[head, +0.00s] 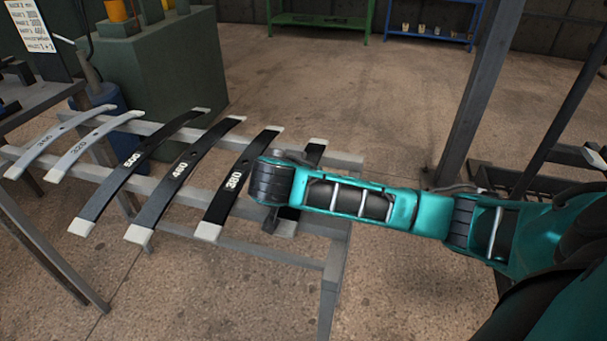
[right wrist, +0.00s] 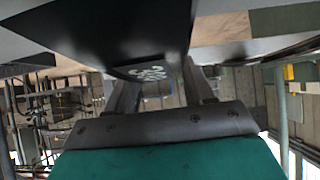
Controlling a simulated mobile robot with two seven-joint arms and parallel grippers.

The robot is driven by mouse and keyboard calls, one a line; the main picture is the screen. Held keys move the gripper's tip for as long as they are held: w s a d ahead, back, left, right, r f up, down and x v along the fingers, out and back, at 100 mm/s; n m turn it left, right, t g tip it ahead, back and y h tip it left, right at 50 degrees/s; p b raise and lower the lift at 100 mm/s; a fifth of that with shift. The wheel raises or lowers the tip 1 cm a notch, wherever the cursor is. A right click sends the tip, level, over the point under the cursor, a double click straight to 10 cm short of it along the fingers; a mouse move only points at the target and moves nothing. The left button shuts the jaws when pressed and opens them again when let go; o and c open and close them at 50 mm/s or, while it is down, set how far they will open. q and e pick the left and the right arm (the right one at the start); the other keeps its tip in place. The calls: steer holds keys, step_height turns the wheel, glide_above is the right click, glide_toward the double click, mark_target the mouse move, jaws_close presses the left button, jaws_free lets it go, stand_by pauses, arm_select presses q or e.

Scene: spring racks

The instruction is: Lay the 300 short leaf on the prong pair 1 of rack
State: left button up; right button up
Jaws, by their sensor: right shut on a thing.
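My right gripper (right wrist: 163,88) is shut on a dark leaf (right wrist: 105,35) whose white number is too skewed to read surely. The right gripper (head: 271,220) is mostly hidden there under the wrist. The leaf is at the right end of the grey rack (head: 318,262), beside the dark 380 leaf (head: 234,178). I cannot tell whether it touches the rails. The prong numbers cannot be read. My left gripper is not in view.
Other dark leaves, one marked 500 (head: 138,160), and light leaves marked 360 (head: 50,138) and 320 (head: 85,145) lie across the rack to the left. A green cabinet (head: 160,80) stands behind. A grey post (head: 480,90) rises at right. Open floor lies beyond.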

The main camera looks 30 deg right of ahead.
jaws_close()
steer(key=shift+r, duration=0.1)
steer(key=shift+r, duration=0.1)
steer(key=shift+r, duration=0.55)
arm_select(q)
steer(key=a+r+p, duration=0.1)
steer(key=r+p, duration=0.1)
steer(key=p, duration=0.3)
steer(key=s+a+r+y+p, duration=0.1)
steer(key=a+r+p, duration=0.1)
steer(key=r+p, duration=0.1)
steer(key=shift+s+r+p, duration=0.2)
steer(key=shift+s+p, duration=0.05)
steer(key=shift+p, duration=0.6)
arm_select(e)
step_height(320, 180, up, 19)
steer(key=shift+f, duration=0.15)
